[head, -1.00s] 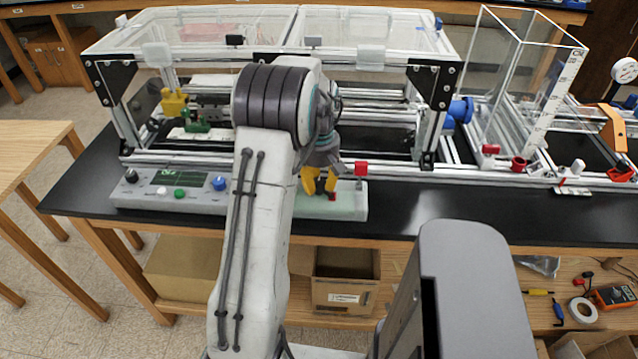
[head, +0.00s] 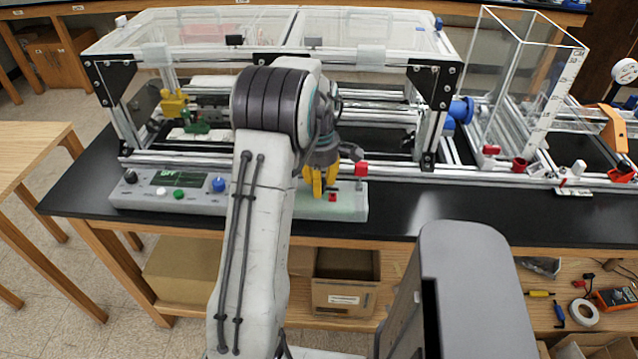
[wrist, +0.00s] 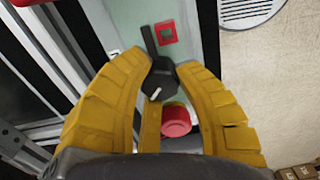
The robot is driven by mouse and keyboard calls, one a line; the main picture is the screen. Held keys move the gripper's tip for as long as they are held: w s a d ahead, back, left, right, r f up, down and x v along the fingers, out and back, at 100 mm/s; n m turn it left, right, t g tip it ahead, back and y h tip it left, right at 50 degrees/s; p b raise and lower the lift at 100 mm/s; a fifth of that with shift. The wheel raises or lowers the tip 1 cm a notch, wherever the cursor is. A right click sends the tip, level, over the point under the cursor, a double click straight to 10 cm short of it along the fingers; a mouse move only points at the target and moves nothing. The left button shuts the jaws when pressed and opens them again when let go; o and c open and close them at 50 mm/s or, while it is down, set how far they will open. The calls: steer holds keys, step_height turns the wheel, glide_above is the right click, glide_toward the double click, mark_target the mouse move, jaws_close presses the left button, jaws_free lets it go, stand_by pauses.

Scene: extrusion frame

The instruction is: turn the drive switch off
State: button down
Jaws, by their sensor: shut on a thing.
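The drive switch (wrist: 160,78) is a black knob with a bar-shaped lever and a small white mark, on a pale green panel (wrist: 191,58). In the wrist view its lever points up, just left of a red square (wrist: 167,32). My gripper (wrist: 165,66) has its yellow fingers shut on the knob, one on each side. In the head view my gripper (head: 318,193) is down at the pale box (head: 350,205), beside the red square (head: 332,197); the knob is hidden there behind the fingers.
A red round button (wrist: 176,121) sits close below the knob in the wrist view. The grey control unit (head: 140,192) with a green-text display is at left. The extrusion frame (head: 437,110) rises behind.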

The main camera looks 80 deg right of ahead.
steer(key=shift+a+f, duration=0.1)
steer(key=shift+f, duration=0.05)
stand_by(0.4)
steer(key=c, duration=0.9)
jaws_free()
step_height(320, 180, up, 12)
steer(key=shift+r, duration=0.1)
stand_by(0.6)
